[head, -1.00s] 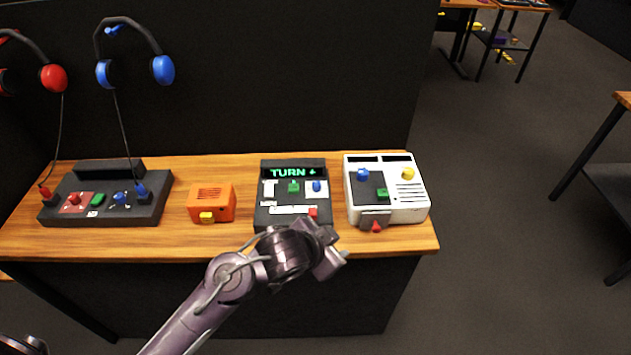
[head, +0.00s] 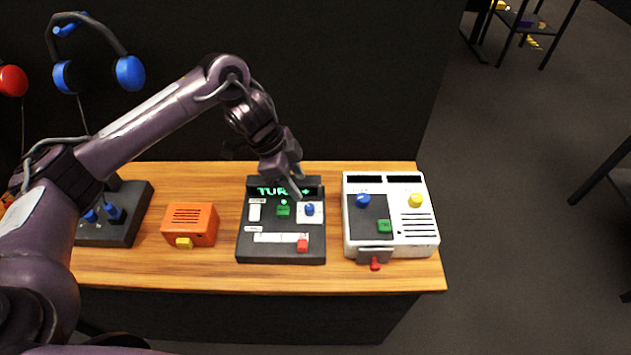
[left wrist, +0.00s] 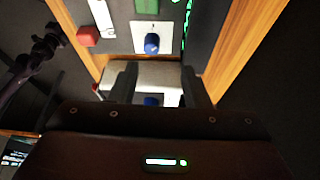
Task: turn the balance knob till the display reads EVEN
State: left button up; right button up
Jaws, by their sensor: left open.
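The middle dark panel (head: 252,240) has a lit display (head: 270,190) in green letters. It shows TURN and a mark, partly covered by my gripper. A blue knob (head: 309,209), seemingly the balance knob, sits on a white plate on this panel; its label is too small to read. It also shows in the left wrist view (left wrist: 152,43), beyond my fingertips and not between them. My left gripper (head: 297,192) is open, above the panel's upper right part near the blue knob. My right gripper is not in view.
A green button (head: 283,210) and a red slider (head: 302,245) share the panel. A white box (head: 410,235) with blue, yellow and green controls stands close on the right. An orange box (head: 190,222) is on the left. Bare wood lies between them.

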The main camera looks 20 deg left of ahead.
aim_at(310, 206)
pick_arm(q)
jog(key=shift+s+d+f, duration=0.1)
jog(key=shift+s+f, duration=0.15)
jog(key=shift+s+d+f+b, duration=0.2)
jog(key=shift+s+d+f, duration=0.1)
jog(key=shift+f, duration=0.2)
jog(key=shift+s+d+f+b, duration=0.2)
jog(key=shift+s+d+f, duration=0.1)
jog(key=shift+f, duration=0.15)
jog(key=shift+x, duration=1.2)
jog(key=shift+w+d+f, duration=0.15)
jog(key=shift+f, duration=0.25)
jog(key=shift+w+d+f, duration=0.15)
jog(key=shift+f, duration=0.3)
grip_shut()
jog(key=shift+w, duration=0.1)
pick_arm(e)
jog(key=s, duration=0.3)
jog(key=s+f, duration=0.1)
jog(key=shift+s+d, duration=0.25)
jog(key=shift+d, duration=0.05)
